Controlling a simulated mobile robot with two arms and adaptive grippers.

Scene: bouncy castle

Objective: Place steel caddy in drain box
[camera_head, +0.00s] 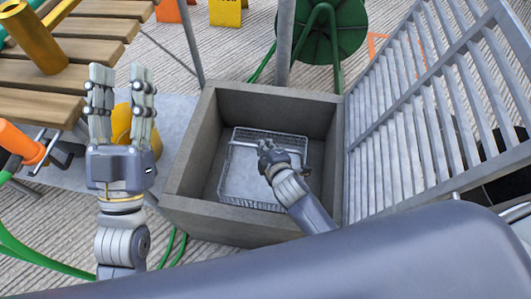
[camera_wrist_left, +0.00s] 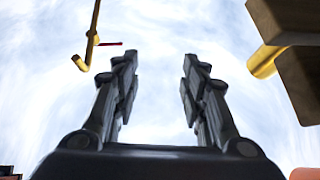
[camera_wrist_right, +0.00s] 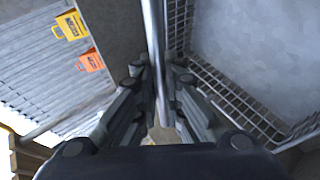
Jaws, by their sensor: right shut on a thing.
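The steel caddy (camera_head: 250,180) is a wire-mesh basket with a smooth metal bottom. In the head view it is inside the grey drain box (camera_head: 190,158), seemingly low near the floor; contact with the floor cannot be told. My right gripper (camera_head: 272,158) reaches into the box over the caddy. In the right wrist view its fingers (camera_wrist_right: 160,85) are shut on the caddy's metal handle bar (camera_wrist_right: 157,50), with the mesh wall (camera_wrist_right: 225,95) just to the right. My left gripper (camera_head: 120,100) points upward left of the box, open and empty; its spread fingers (camera_wrist_left: 160,95) show against the sky.
A slatted metal grate (camera_head: 420,110) leans along the box's right side. A wooden slatted bench (camera_head: 75,50) with a yellow pipe (camera_head: 33,40) is at left. A green hose reel (camera_head: 322,28) stands behind the box. Green hose lies at lower left.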

